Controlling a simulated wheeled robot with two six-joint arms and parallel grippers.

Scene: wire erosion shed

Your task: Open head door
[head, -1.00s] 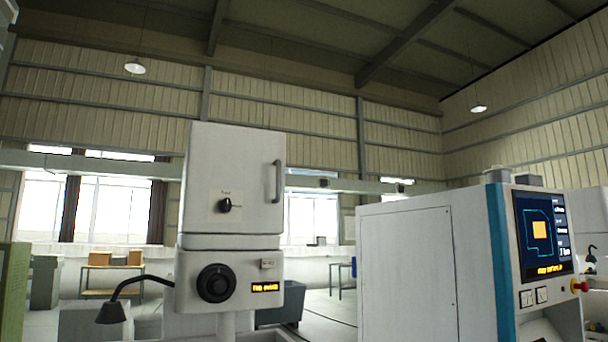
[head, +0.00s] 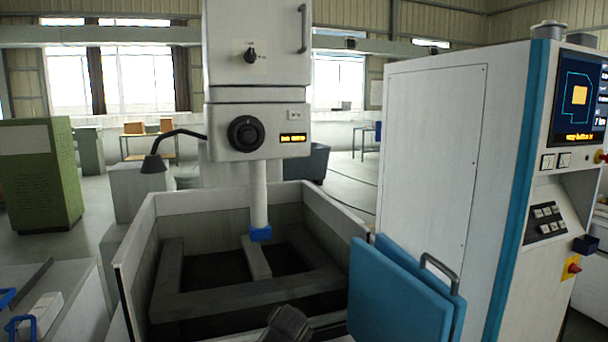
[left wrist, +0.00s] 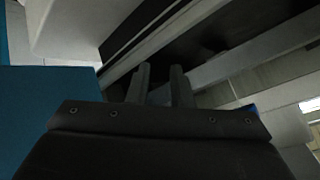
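The machine head is a white box on a column. Its upper front, the head door (head: 257,45), looks shut, with its top cut off by the picture edge. A dark vertical bar handle (head: 303,28) is at its right side and a small black knob (head: 250,55) is near its middle. In the left wrist view my left gripper (left wrist: 160,76) shows two dark fingers with a gap between them, nothing held. The head door cannot be made out there. A dark part of mine shows at the bottom of the head view, well below the door. My right gripper is not in view.
Below the head is an open-topped tank (head: 129,290) with a grey frame inside. Teal panels (head: 400,295) with a grey handle stand at its front right. A bent lamp (head: 153,163) is left of the head. A white cabinet (head: 432,150) with a screen stands right.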

